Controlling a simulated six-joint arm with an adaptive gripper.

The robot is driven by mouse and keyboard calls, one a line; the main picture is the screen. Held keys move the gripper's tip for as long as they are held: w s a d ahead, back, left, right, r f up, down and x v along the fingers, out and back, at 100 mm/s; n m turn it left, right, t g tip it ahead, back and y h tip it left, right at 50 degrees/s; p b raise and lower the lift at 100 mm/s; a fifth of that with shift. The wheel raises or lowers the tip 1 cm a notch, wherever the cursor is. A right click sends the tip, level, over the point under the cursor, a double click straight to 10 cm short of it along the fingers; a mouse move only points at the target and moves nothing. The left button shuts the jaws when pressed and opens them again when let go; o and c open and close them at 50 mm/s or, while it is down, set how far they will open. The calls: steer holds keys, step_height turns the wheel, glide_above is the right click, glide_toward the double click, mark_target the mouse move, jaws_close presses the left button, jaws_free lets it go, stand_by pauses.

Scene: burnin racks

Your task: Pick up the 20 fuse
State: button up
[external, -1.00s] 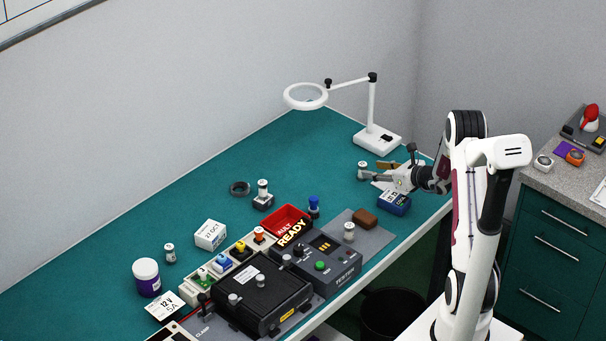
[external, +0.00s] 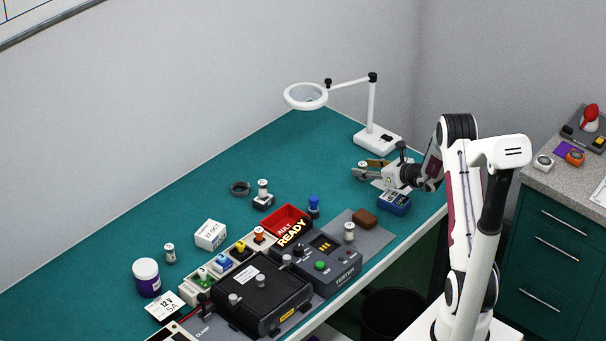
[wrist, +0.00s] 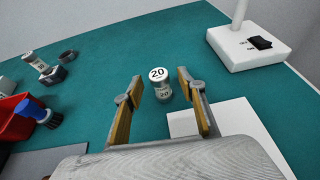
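The 20 fuse (wrist: 161,84) is a small white and silver cylinder with "20" on its top cap. It stands upright on the green bench top in the wrist view. My gripper (wrist: 160,90) is open, with one finger on each side of the fuse and visible gaps between. In the external view the fuse (external: 362,164) shows at the fingertips of my gripper (external: 366,171), and the fingers hide part of it.
A white lamp base (wrist: 247,45) stands beyond the fuse to the right. White paper (wrist: 222,122) lies beside the right finger. A blue box (external: 394,202) sits below my gripper. A red bin (external: 286,219) and the tester (external: 328,266) are farther left.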

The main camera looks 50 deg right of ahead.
steer(key=shift+x, duration=1.05)
jaws_close()
